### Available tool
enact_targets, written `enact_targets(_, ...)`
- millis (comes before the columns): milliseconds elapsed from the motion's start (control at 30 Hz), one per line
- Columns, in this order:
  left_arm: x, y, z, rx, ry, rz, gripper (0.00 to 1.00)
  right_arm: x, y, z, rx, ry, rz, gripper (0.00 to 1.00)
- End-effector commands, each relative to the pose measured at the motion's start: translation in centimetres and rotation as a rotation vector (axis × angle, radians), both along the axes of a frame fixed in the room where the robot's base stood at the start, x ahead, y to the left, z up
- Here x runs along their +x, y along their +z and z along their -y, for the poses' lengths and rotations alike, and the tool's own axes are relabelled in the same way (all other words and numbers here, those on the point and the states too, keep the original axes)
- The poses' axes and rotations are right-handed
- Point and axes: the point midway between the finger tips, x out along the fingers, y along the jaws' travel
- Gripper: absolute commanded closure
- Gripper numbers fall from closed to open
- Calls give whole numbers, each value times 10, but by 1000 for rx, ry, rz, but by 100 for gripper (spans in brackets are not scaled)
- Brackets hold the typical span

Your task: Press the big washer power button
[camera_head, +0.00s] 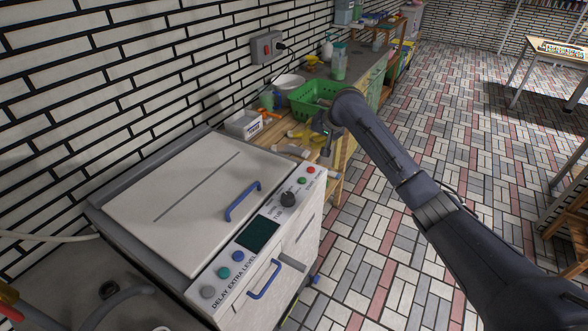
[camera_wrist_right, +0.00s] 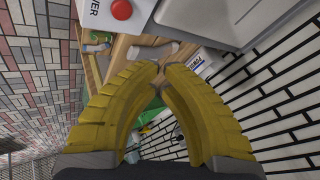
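The white washer (camera_head: 170,197) stands against the wall, its lid closed with a blue handle on top. Its front panel has a dark screen (camera_head: 258,233), a black knob (camera_head: 288,199), a green button (camera_head: 301,181) and a red button (camera_head: 310,170) at the far end. The red button (camera_wrist_right: 121,9) also shows at the top of the right wrist view, beside lettering ending in "WER". My right gripper (camera_wrist_right: 160,72) has yellow fingers with tips together and nothing between them. In the head view it hovers beyond the red button, over the wooden counter, apart from the panel. My left gripper is not in view.
A wooden counter (camera_head: 272,134) beyond the washer holds a green basket (camera_head: 305,98), a white box (camera_head: 244,124) and bottles. A sink area lies at the near left. The tiled floor (camera_head: 375,250) to the right is open.

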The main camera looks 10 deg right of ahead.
Motion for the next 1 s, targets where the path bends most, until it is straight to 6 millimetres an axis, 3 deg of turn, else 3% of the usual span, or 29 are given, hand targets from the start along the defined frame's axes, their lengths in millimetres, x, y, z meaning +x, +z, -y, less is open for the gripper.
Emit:
enact_targets(200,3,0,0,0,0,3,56,4,11,10,-30,-14,10,100)
enact_targets(600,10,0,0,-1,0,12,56,4,10,10,-30,-14,10,100)
enact_targets(767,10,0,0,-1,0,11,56,4,1,10,-31,-13,10,100)
enact_targets(1000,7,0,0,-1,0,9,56,4,-26,10,-29,-14,8,100)
